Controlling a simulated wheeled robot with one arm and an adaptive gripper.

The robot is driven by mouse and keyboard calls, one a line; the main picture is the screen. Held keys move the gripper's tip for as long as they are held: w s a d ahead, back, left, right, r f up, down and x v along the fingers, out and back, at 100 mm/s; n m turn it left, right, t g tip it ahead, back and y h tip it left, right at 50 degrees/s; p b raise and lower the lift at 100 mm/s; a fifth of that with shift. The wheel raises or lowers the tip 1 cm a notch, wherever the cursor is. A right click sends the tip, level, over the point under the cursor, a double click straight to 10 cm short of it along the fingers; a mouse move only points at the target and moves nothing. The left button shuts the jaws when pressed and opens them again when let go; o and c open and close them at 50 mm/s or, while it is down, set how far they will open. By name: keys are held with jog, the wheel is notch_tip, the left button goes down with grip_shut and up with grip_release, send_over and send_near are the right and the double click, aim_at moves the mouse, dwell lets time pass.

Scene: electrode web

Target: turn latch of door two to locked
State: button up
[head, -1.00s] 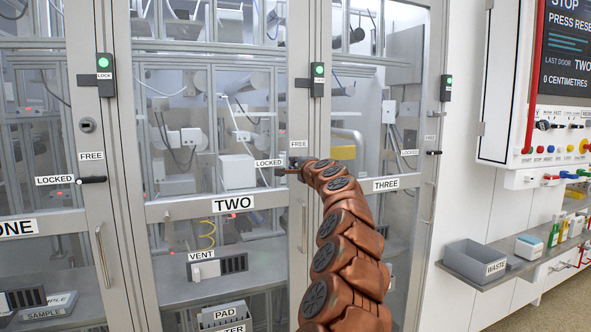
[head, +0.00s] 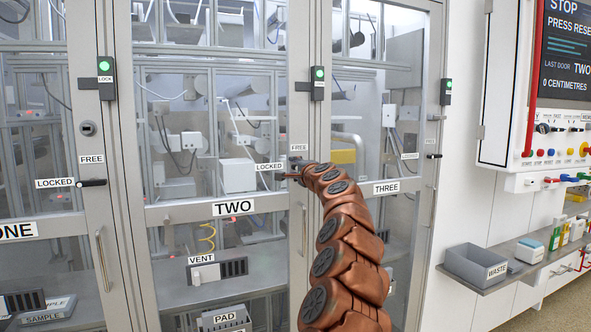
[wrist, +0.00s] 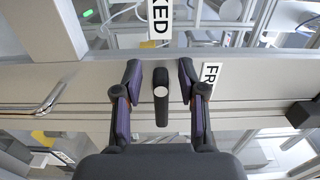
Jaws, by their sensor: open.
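The latch of door two shows in the wrist view as a black lever (wrist: 162,112) with a grey round cap, lying upright in the picture, in line with the LOCKED label (wrist: 158,18) above it. The FREE label (wrist: 210,76) is to its right. My gripper (wrist: 160,68) is open, with one finger on each side of the lever and a visible gap on both sides. In the head view my gripper (head: 284,176) is at the frame right of door two (head: 233,207), beside its LOCKED label (head: 270,166); my wrist hides most of the latch there.
A vertical pull handle (head: 304,230) is below the latch and a lock box with a green light (head: 318,84) above it. Door one's latch (head: 92,183) is at the left, door three's (head: 434,156) at the right. A control panel (head: 560,130) and waste bin (head: 475,264) are further right.

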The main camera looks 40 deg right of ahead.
jog(key=shift+s, duration=0.1)
jog(key=v, duration=1.2)
dwell(0.6)
jog(key=shift+a, duration=0.1)
dwell(0.5)
